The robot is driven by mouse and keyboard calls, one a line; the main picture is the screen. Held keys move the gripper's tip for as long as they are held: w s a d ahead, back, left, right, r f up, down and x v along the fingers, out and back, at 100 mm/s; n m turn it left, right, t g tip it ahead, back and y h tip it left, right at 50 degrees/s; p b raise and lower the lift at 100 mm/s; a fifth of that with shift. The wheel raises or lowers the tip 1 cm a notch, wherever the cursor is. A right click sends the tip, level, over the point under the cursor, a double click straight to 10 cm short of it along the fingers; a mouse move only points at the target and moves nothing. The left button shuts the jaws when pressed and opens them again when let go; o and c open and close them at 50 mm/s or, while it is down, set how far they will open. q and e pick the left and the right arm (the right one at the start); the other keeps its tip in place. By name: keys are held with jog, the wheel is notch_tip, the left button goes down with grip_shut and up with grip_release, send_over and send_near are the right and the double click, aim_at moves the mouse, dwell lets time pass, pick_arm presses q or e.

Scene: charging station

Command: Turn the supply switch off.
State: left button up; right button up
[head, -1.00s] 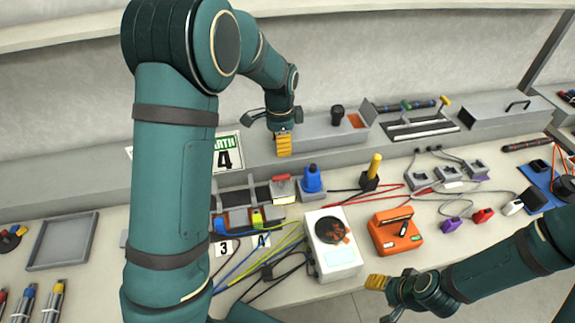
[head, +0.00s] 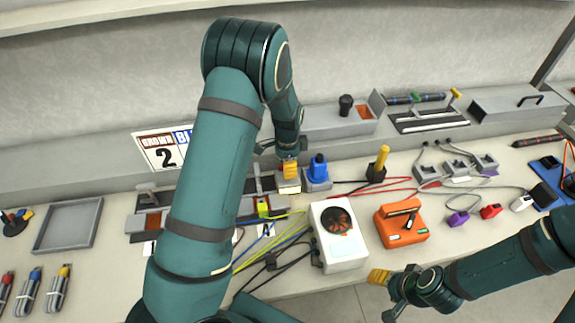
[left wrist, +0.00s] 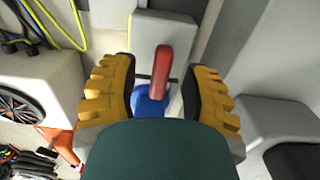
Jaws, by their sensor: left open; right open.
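The supply switch is a small grey box (head: 288,187) with a red lever; the gripper hides the lever in the head view. In the left wrist view the red lever (left wrist: 162,72) stands between my left gripper's fingers, with gaps on both sides. My left gripper (head: 290,168) is open, directly over the switch, pointing down; its yellow-padded fingers (left wrist: 160,85) show on both sides of the lever. A blue plug (head: 318,168) stands just right of the switch. My right gripper (head: 380,277) is open and empty at the bench's front edge, away from the switch.
A white box with a round fan grille (head: 338,255) and an orange device (head: 401,224) stand in front. A yellow-handled part (head: 381,160) stands to the right. Cables cross the bench. A grey tray (head: 68,249) lies left. My left arm covers part of the bench.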

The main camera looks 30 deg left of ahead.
pick_arm(q)
grip_shut()
jog(key=shift+n, duration=0.3)
jog(key=n, duration=0.9)
jog(key=shift+p, duration=0.4)
jog(key=n, duration=0.4)
jog(key=shift+p, duration=0.35)
jog(key=shift+f+n+p, duration=0.1)
jog(key=shift+n+p, duration=0.25)
jog(key=shift+n, duration=1.75)
jog(key=shift+s, duration=0.1)
